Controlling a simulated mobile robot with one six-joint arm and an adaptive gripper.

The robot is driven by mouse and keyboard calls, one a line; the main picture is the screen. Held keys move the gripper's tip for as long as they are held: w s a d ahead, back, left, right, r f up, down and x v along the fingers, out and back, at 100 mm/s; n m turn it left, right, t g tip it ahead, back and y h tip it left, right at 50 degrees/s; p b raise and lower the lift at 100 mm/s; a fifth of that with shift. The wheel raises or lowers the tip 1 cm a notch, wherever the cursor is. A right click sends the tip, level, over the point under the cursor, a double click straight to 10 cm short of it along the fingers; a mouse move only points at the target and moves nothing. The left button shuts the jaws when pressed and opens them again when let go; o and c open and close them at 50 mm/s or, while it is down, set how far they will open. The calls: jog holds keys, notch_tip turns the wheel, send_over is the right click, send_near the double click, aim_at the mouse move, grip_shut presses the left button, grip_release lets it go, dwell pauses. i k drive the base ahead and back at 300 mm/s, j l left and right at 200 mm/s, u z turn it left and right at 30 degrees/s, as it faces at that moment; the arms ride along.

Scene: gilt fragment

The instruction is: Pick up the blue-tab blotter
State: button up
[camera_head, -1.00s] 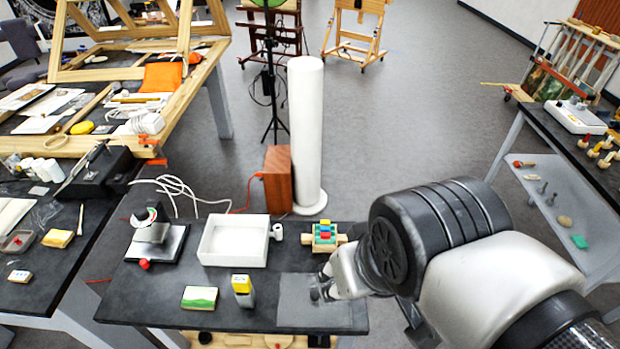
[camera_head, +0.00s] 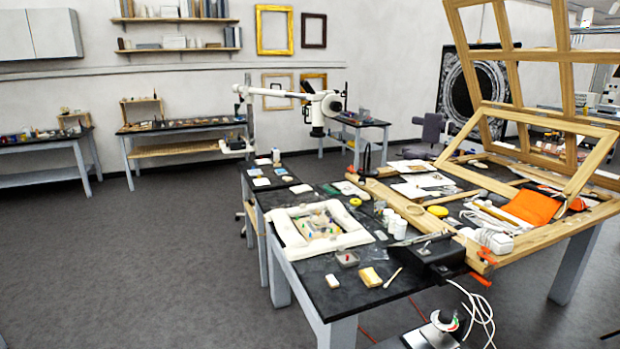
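No blotter with a clear blue tab can be made out. A small white block (camera_head: 332,281) lies on the dark table near its front edge, too small to tell whether it bears a blue tab. My gripper is not in view.
A black box (camera_head: 432,256), white jars (camera_head: 396,226) and a wooden frame (camera_head: 500,262) crowd the table's right side. A white microscope arm (camera_head: 285,93) reaches over the back. A white-based stand (camera_head: 436,332) is at the bottom. Open floor (camera_head: 130,260) lies left.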

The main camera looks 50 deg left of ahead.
aim_at(252, 172)
jog(key=u, duration=2.1)
jog(key=i+u, duration=0.3)
jog(key=i, duration=4.95)
jog(key=i+j+z, duration=0.15)
jog(key=i+z, duration=0.3)
jog(key=i, duration=0.2)
jog(key=i+j+z, duration=0.35)
jog(key=i+z, duration=0.15)
jog(key=i, duration=0.15)
jog(key=i+j+z, duration=0.9)
jog(key=j, duration=0.15)
jog(key=j+z, duration=0.25)
jog(key=i+j+z, duration=0.25)
jog(key=j, duration=0.25)
jog(key=j+z, duration=0.2)
jog(key=j, duration=0.15)
